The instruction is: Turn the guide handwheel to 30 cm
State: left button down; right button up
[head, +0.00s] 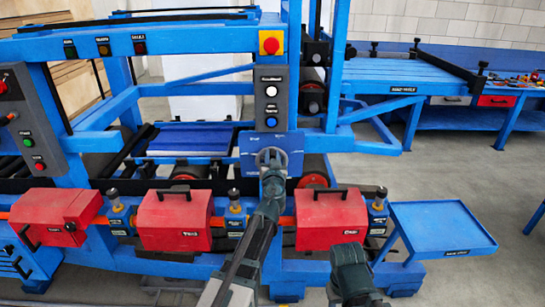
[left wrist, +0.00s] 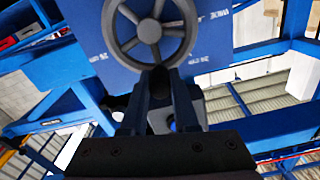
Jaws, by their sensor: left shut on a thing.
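The guide handwheel (left wrist: 149,30) is a grey spoked wheel on a blue plate (left wrist: 215,50) with white scale marks. In the head view the handwheel (head: 270,152) sits below the button column, partly hidden by my left gripper (head: 270,176). In the left wrist view the fingers of my left gripper (left wrist: 160,82) are closed at the wheel's lower rim, around a dark part that looks like its handle. The scale marks are too small and blurred to read for certain. Part of my right arm shows at the bottom of the head view; its fingers do not show.
Red boxes with black handles (head: 172,222) line the machine's front below the wheel. A button column (head: 270,95) rises above it. A blue side tray (head: 440,225) stands at the right. A blue workbench (head: 385,75) stands behind; grey floor between is clear.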

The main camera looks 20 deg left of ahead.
aim_at(286, 162)
pick_arm(q)
jog(key=shift+d, duration=0.1)
jog(key=d+m, duration=0.1)
jog(key=m, duration=0.1)
jog(key=d+f+m+b, duration=0.1)
jog(key=m, duration=0.2)
jog(key=d+m, duration=0.1)
jog(key=m, duration=0.2)
jog(key=shift+w+d+f+b, duration=0.1)
jog(key=shift+w+f+b, duration=0.25)
jog(key=shift+w+b, duration=0.05)
jog(key=m, duration=0.2)
jog(key=d+f+m+b, duration=0.1)
jog(key=m, duration=0.1)
jog(key=shift+w+f, duration=0.15)
jog(key=shift+f, duration=0.05)
jog(key=m, duration=0.1)
jog(key=f+m+b, duration=0.1)
jog(key=m, duration=0.1)
jog(key=f+m+b, duration=0.1)
jog(key=shift+w+d+m, duration=0.1)
jog(key=shift+d+m, duration=0.1)
jog(key=shift+m, duration=0.1)
jog(key=shift+f+m+b, duration=0.35)
jog(key=shift+m+b, duration=0.1)
jog(key=shift+m, duration=0.45)
jog(key=shift+f+m+b, duration=0.3)
jog(key=shift+m+b, duration=0.1)
jog(key=shift+m, duration=0.5)
